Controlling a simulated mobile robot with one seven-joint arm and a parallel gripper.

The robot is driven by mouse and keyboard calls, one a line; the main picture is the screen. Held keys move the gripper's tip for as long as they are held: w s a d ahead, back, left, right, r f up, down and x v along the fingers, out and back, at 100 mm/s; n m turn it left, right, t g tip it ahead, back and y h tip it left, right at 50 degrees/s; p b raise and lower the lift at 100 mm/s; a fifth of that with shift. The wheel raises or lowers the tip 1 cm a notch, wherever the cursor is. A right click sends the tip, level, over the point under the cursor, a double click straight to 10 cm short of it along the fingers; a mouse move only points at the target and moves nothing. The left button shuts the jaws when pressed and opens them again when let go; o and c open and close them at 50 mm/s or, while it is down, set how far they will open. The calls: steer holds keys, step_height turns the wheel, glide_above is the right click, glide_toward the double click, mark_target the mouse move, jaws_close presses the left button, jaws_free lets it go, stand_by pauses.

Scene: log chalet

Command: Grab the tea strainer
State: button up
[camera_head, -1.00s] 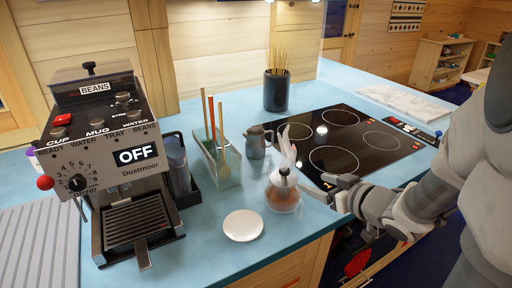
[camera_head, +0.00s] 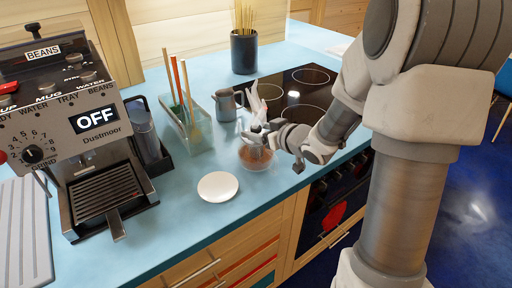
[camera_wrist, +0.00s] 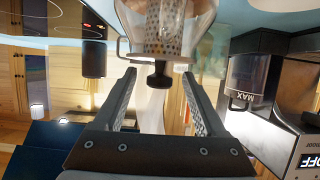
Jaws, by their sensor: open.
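A round glass teapot (camera_head: 256,158) with brown contents stands on the blue counter. The tea strainer (camera_wrist: 165,38) shows in the wrist view as a perforated metal cylinder inside the glass, with a black knob (camera_wrist: 158,76) at its end. My gripper (camera_wrist: 158,88) is open, with one finger on each side of the knob and nothing clamped. In the head view my gripper (camera_head: 274,136) is at the top of the teapot, and it partly hides the strainer there.
A white saucer (camera_head: 218,187) lies in front of the teapot. A grey pitcher (camera_head: 226,105) and a holder with sticks (camera_head: 188,130) stand behind and left. The coffee machine (camera_head: 95,140) is at the left. A black cooktop (camera_head: 292,88) lies behind right.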

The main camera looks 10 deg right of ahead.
steer(key=x, duration=0.4)
steer(key=shift+w+a, duration=0.1)
steer(key=shift+w, duration=0.15)
steer(key=shift+r, duration=0.1)
steer(key=shift+c, duration=0.3)
jaws_close()
stand_by(0.8)
